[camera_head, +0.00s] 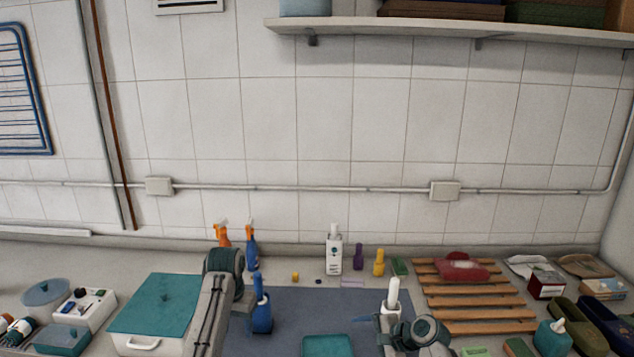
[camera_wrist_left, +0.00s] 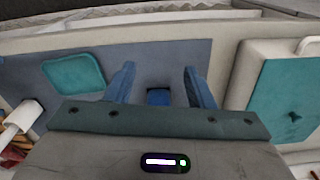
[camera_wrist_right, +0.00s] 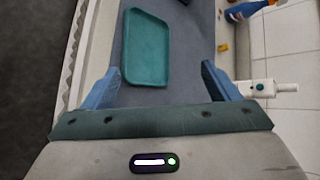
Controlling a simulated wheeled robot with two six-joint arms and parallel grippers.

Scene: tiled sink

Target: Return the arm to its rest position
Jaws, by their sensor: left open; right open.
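My left gripper (camera_wrist_left: 159,68) is open and empty in the left wrist view, its two blue fingers spread above the dark mat. A small blue object shows between the fingers, near the palm; I cannot tell that either finger touches it. In the head view my left arm rises from the lower edge beside the teal-lidded box (camera_head: 160,302), bent over at its wrist joint. My right gripper (camera_wrist_right: 158,67) is open and empty in the right wrist view, facing the teal tray (camera_wrist_right: 147,48). In the head view my right arm is low at the bottom edge, its fingers not clearly seen.
The blue-grey mat (camera_head: 350,305) has clear room around the tray. A white bottle (camera_head: 334,255) and spray bottles stand behind. A wooden rack (camera_head: 480,300) lies right.

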